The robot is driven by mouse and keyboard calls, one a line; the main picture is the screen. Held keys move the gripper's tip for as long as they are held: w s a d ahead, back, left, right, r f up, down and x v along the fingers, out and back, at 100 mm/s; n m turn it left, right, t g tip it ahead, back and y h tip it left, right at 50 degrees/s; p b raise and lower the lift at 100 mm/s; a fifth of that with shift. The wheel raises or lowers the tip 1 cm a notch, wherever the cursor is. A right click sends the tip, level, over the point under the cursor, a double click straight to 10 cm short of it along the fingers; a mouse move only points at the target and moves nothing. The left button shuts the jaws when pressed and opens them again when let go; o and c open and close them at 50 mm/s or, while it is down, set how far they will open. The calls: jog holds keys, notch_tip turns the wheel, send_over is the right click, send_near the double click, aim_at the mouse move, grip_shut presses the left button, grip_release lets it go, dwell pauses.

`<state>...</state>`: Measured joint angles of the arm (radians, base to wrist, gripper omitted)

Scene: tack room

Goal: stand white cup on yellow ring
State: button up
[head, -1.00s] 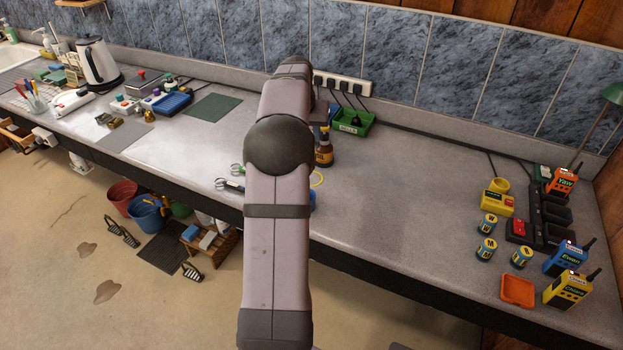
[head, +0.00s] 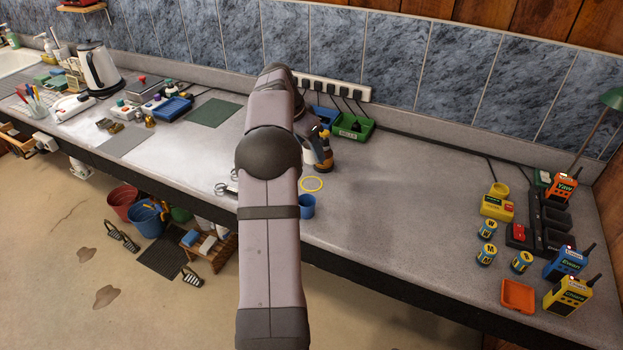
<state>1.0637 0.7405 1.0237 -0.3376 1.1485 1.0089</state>
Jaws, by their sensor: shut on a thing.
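The yellow ring (head: 312,184) lies flat on the grey worktop, just right of my arm in the head view. My gripper (head: 309,143) is behind and right of the arm's elbow, beyond the ring, and its fingers are mostly hidden. It is shut on the white cup (head: 309,157), of which only a small pale part shows beside a brown bottle. The cup shows above the ring in the picture, apart from it; its exact height is hard to tell.
The brown bottle (head: 324,157) stands close to the gripper. A blue cup (head: 307,207) stands in front of the ring, near the worktop edge. A green bin (head: 353,127) is behind by the power strip (head: 333,84). The worktop to the right is clear up to the batteries and radios.

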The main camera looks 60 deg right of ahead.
jog(key=shift+f+p, duration=1.2)
jog(key=shift+f, duration=3.25)
jog(key=shift+f, duration=0.2)
jog(key=o, duration=1)
jog(key=shift+r, duration=0.2)
jog(key=b+v, duration=0.3)
jog(key=v, duration=0.9)
